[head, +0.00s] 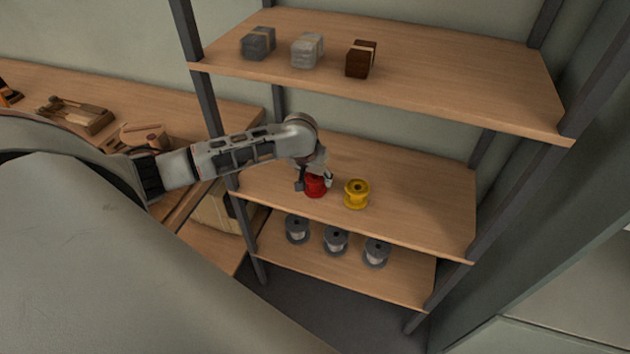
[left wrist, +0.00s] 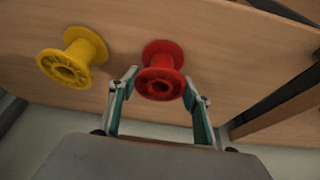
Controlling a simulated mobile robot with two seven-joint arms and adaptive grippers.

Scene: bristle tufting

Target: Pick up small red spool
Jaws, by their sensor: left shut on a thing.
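The small red spool (head: 315,187) is on the middle shelf (head: 420,200) in the head view, partly hidden by my left gripper (head: 314,182). In the left wrist view the red spool (left wrist: 160,70) sits between the two fingertips of my left gripper (left wrist: 163,88). The gripper is shut on the spool, one finger at each side. Whether the spool's base touches the shelf cannot be told. My right gripper is not in view.
A yellow spool (head: 356,194) stands close to the right of the red one. Several blocks, among them a brown block (head: 361,59), lie on the top shelf (head: 450,95). Grey spools (head: 336,240) stand on the lower shelf. A workbench (head: 90,85) with wooden tools is at the left.

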